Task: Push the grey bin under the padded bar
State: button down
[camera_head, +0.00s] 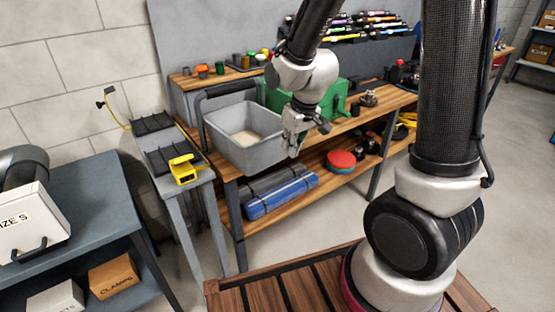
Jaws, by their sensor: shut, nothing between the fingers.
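The grey bin (249,153) stands upright and open on the wooden bench top, with something pale on its floor. The padded bar (228,88) is a black, thick bar on thin posts, showing just past the bin's far left rim. I cannot tell whether any of the bin is beneath it. My gripper (293,149) points down at the bin's right side, fingers shut and empty. It overlaps the bin's right edge in the picture; whether it touches the wall is unclear. The gripper hides part of that side.
A green crate (335,102) stands behind my gripper. Dark fittings (368,98) stand on the bench to the right. A narrow grey stand (165,150) with a yellow device (184,169) is left of the bench. Blue rolls (282,196) and red discs (341,160) lie on the lower shelf.

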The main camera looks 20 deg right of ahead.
jog(key=shift+w+a+f, duration=0.4)
jog(key=shift+w+f, duration=0.65)
jog(key=shift+f, duration=0.5)
jog(key=shift+w+a+f, duration=0.35)
jog(key=shift+w+f, duration=0.75)
jog(key=shift+f, duration=0.5)
jog(key=shift+w+a+f, duration=0.4)
jog(key=shift+w+f, duration=0.65)
jog(key=shift+f, duration=0.5)
jog(key=w+a, duration=0.1)
jog(key=w, duration=0.2)
jog(key=w+a, duration=0.1)
jog(key=w, duration=0.2)
jog(key=w+a, duration=0.1)
jog(key=w, duration=0.2)
jog(key=shift+a, duration=0.1)
